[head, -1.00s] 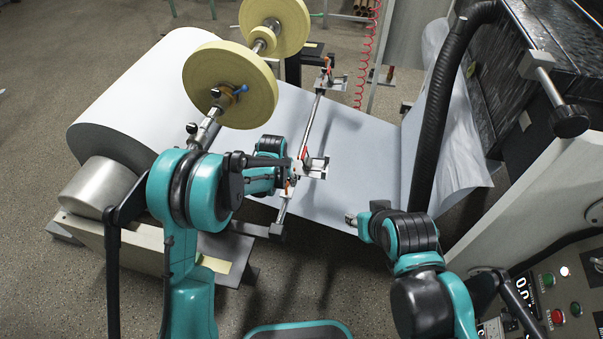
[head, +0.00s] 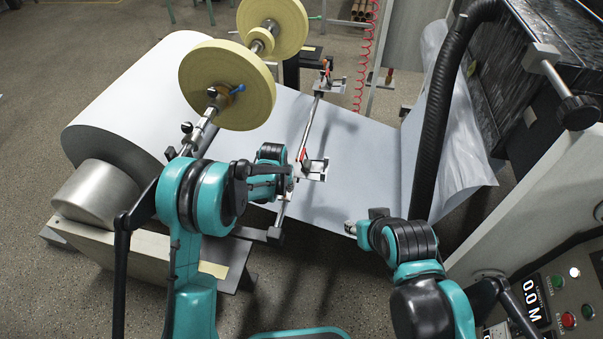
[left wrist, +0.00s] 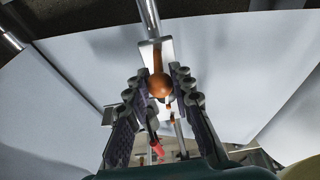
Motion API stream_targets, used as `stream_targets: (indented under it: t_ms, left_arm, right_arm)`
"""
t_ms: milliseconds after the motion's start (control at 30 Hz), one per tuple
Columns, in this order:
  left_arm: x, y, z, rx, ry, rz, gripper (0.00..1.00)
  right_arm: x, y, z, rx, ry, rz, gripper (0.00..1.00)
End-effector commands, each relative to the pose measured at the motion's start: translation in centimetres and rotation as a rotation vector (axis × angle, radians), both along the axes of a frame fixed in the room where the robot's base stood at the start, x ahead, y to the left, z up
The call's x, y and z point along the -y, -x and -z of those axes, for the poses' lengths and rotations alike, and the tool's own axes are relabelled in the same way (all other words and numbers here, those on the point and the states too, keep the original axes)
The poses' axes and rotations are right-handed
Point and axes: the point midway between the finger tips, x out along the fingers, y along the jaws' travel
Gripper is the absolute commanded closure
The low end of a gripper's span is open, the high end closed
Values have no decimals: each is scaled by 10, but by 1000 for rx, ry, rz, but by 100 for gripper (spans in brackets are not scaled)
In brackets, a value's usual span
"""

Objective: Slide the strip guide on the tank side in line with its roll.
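Two strip guides sit on a slim metal rail (head: 312,124) across the white paper web: the near guide (head: 317,168) and the far guide (head: 331,85), each with a reddish lever. The near yellow strip roll (head: 226,84) and far roll (head: 283,22) share a shaft to the left. My left gripper (head: 295,174) is at the near guide. In the left wrist view its fingers (left wrist: 160,88) stand either side of an orange knob (left wrist: 159,85); whether they press it is unclear. My right gripper (head: 352,228) is over the web's near edge, its fingers indistinct.
A large paper roll (head: 125,95) lies at the left. A black hose (head: 436,125) rises between the web and the dark machine (head: 520,60) at right. A control panel (head: 560,300) is at the lower right. Open floor (head: 310,265) shows in front.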

Motion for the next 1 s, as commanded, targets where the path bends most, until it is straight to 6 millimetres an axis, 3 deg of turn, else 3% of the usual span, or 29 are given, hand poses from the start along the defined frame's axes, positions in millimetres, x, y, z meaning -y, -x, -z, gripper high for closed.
stream_targets:
  t_ms: [1000]
  left_arm:
    - [8, -24, 0, 0, 0, 0, 100]
  right_arm:
    - [0, 0, 1, 0, 0, 0, 60]
